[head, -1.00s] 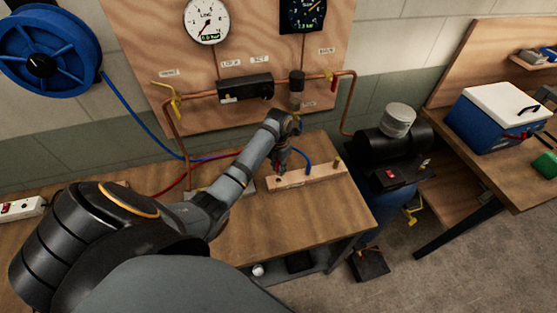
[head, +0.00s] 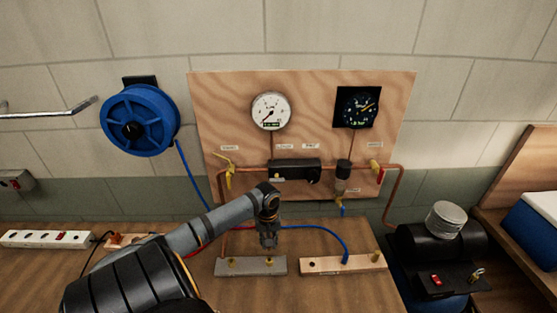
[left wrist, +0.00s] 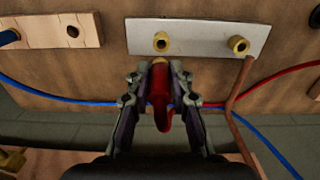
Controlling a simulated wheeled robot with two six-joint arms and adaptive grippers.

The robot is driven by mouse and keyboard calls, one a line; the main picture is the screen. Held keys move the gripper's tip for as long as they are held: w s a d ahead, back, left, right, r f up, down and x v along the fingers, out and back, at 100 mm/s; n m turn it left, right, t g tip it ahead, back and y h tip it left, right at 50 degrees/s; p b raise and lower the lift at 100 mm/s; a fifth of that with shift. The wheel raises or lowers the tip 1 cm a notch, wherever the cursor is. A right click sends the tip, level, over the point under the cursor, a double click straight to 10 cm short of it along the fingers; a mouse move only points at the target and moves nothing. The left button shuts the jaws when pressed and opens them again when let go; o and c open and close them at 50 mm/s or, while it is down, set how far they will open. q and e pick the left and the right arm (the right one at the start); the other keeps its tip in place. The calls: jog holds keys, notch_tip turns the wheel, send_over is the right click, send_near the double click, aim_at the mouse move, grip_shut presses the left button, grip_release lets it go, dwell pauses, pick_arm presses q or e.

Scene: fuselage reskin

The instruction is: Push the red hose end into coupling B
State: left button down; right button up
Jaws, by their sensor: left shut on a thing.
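My left gripper (head: 268,240) is shut on the red hose end (left wrist: 162,98), which lies between its two fingers in the left wrist view. The hose end has a brass-coloured tip pointing at the grey coupling block (head: 250,267). Two brass couplings stand on this block. The right-hand one (head: 268,261) is close below the gripper in the head view; in the left wrist view it (left wrist: 161,42) lies just beyond the hose tip. The other coupling (left wrist: 239,45) has a copper pipe beside it. I cannot read which is B, nor see whether the tip touches. My right gripper is not in view.
A wooden block (head: 318,266) with a blue hose end and a brass fitting stands to the right. A plywood gauge panel (head: 230,110) with copper pipes rises behind. A power strip (head: 45,239) lies at the left. The front of the bench is clear.

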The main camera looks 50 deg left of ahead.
aim_at(269, 250)
pick_arm(q)
jog(key=shift+s+m, duration=0.1)
jog(key=shift+m, duration=0.2)
jog(key=shift+f+b, duration=1.25)
jog(key=shift+f, duration=1.25)
jog(key=c, duration=1.9)
grip_release()
grip_shut()
jog(key=shift+r, duration=0.1)
jog(key=shift+p, duration=0.5)
